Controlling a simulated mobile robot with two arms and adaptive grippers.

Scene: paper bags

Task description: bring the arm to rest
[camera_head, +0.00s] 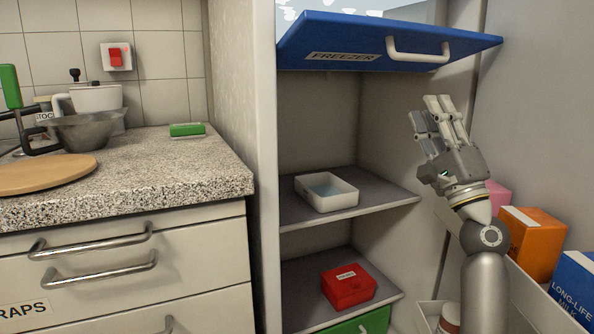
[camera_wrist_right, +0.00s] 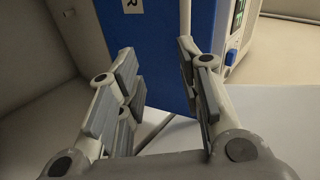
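My right gripper (camera_head: 430,111) is raised in front of the open tall cabinet, below and beside the blue freezer door (camera_head: 385,45). In the right wrist view its fingers (camera_wrist_right: 158,62) stand apart with nothing between them. The freezer door, marked FREEZER and with a white handle, also shows in that view (camera_wrist_right: 160,40), beyond the fingers. Gripper and door look apart, though the exact gap is hard to tell. My left gripper is in neither view.
Inside the cabinet, a white tray (camera_head: 327,192) sits on the upper shelf and a red box (camera_head: 348,286) on the lower one. An orange carton (camera_head: 532,243) and a blue milk carton (camera_head: 575,288) stand right of my arm. A granite counter (camera_head: 190,172) is at left.

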